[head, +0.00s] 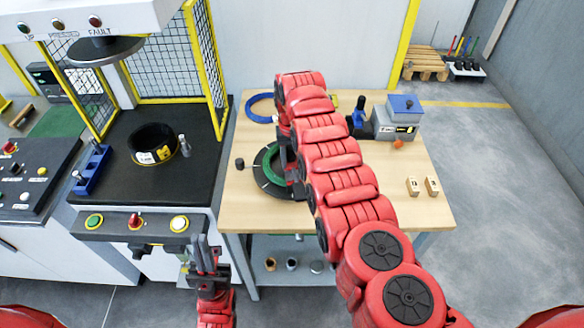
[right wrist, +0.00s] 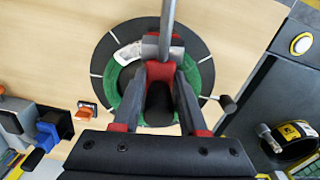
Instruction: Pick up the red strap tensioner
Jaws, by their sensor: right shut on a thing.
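The red strap tensioner (right wrist: 160,73), with a grey metal bar, is between the fingers of my right gripper (right wrist: 168,88) in the right wrist view. The gripper is shut on its red body. Behind it lie the green coil (right wrist: 205,75) and a black round plate (right wrist: 108,48). In the head view my right arm hides much of the coil (head: 272,150), and the tensioner is hard to make out there. My left gripper (head: 206,252) is low at the front, apart from the workbench, fingers pointing up. Its finger gap is unclear, and I see nothing held.
The wooden workbench (head: 240,210) carries a blue ring (head: 262,96), a grey-blue box (head: 392,128), an orange item (head: 398,144) and two small blocks (head: 413,186). A caged machine (head: 100,200) with a black coil (head: 140,135) stands left.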

